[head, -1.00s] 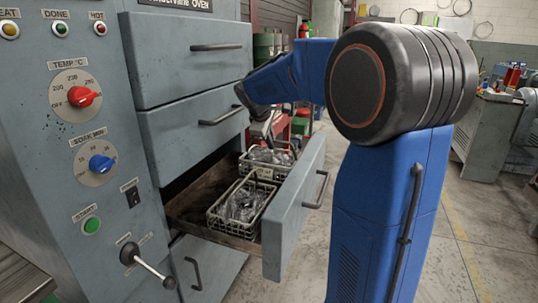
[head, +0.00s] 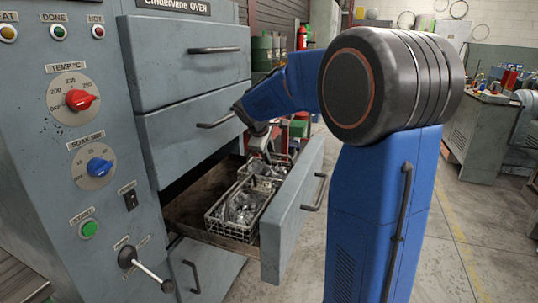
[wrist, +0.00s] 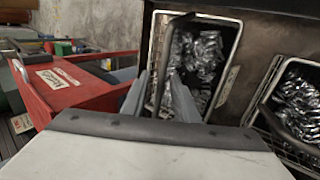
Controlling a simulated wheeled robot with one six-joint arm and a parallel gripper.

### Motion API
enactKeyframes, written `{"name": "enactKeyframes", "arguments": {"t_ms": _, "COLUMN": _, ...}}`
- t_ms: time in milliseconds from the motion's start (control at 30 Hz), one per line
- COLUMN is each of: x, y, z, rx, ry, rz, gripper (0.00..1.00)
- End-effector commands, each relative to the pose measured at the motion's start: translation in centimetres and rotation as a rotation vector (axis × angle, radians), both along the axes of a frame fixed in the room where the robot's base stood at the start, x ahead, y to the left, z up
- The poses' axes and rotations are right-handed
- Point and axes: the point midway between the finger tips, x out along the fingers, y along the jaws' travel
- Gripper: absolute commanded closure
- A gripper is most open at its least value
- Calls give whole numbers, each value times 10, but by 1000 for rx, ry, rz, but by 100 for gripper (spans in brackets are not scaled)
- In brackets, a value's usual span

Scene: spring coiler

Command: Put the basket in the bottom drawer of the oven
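Two wire baskets of shiny metal parts sit in the drawer: a near basket (head: 232,232) and a far basket (head: 284,160), partly hidden by my gripper (head: 262,150). In the wrist view my gripper (wrist: 160,98) has its fingers apart at the far basket (wrist: 238,50), on either side of the lower end of its dark handle (wrist: 176,50). I cannot tell whether they touch it. The near basket (wrist: 306,95) is at the right edge of that view.
A closed drawer (head: 195,130) is directly above the open one. A lever (head: 150,268) sticks out from the control panel. A red cart or box (wrist: 70,85) stands close beside the far basket.

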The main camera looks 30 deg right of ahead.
Motion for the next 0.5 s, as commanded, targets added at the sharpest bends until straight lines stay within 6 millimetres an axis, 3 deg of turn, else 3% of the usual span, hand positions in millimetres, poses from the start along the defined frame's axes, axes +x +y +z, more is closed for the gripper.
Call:
{"name": "enactKeyframes", "arguments": {"t_ms": 267, "x": 0, "y": 0, "z": 2, "rx": 0, "ry": 0, "rz": 0, "gripper": 73}}
{"name": "enactKeyframes", "arguments": {"t_ms": 500, "x": -9, "y": 12, "z": 25, "rx": -1, "ry": -3, "rz": 1, "gripper": 73}}
